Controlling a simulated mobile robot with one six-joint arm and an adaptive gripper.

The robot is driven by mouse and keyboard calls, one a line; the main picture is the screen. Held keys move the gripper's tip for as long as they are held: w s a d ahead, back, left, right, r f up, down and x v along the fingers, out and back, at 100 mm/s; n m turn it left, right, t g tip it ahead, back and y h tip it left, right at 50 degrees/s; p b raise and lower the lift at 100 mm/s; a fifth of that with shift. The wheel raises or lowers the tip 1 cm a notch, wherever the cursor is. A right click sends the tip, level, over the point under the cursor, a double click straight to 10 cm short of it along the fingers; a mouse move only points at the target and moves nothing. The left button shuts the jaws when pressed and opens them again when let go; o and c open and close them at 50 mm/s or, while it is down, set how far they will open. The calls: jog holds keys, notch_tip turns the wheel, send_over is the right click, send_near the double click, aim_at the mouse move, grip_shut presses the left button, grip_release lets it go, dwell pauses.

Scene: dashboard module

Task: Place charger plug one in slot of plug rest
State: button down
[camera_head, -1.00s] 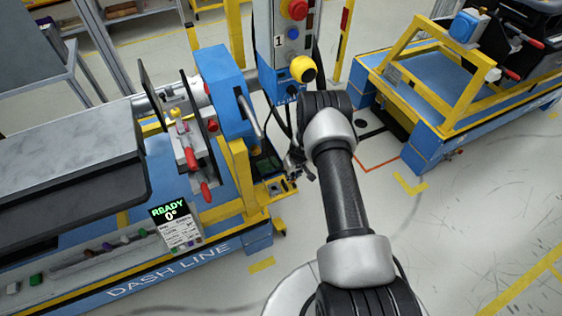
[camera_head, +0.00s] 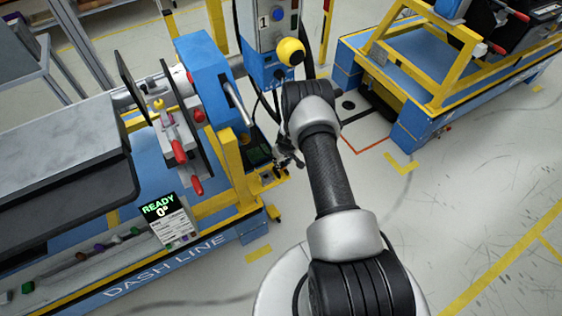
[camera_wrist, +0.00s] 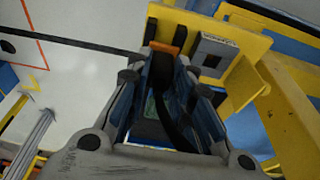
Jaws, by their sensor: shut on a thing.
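My gripper (camera_wrist: 162,82) is shut on a dark plug, taken to be charger plug one (camera_wrist: 163,66), in the wrist view. The plug shows between the fingertips, partly hidden by them; a dark cable runs back between the fingers. An orange piece (camera_wrist: 165,47) shows just past the plug, at a yellow plate. A grey block with a dark square opening (camera_wrist: 213,56) sits on that plate, right of the plug. The plate seems to be the plug rest (camera_wrist: 240,48). Whether the plug is inside a slot I cannot tell. In the head view my gripper (camera_head: 288,160) is small beside the yellow rest (camera_head: 268,178).
The dash line fixture (camera_head: 205,85) with red-handled clamps is at the left. A yellow frame (camera_head: 440,70) stands at the right. Open floor (camera_head: 450,220) lies at lower right.

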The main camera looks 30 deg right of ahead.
jog(key=shift+f+b, duration=0.4)
jog(key=c, duration=1.4)
grip_release()
jog(key=shift+r, duration=0.2)
